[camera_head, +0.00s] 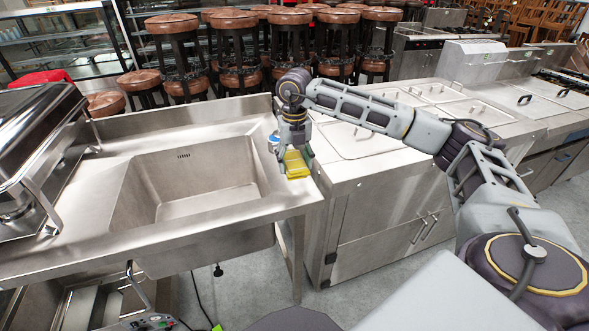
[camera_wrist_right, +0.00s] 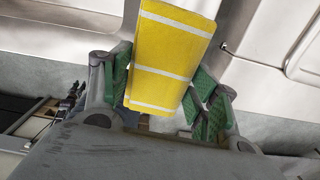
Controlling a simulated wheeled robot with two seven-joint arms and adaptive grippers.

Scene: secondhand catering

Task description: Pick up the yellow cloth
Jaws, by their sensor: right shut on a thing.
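The yellow cloth (camera_head: 295,163) shows in the head view at the right edge of the steel sink counter, below my right gripper (camera_head: 290,150). In the right wrist view, the folded yellow cloth (camera_wrist_right: 168,50) with pale stripes sits between the green-padded fingers of my right gripper (camera_wrist_right: 165,95). The gripper is shut on the cloth, which sticks out beyond the fingertips. I cannot tell from these views how far the cloth is above the counter. My left gripper is not in view.
The sink basin (camera_head: 190,182) lies left of the cloth. A small blue-topped item (camera_head: 273,138) stands close beside the gripper. A chafing dish (camera_head: 35,145) is at the left. A steel cabinet (camera_head: 390,205) adjoins on the right. Brown stools (camera_head: 235,45) stand behind.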

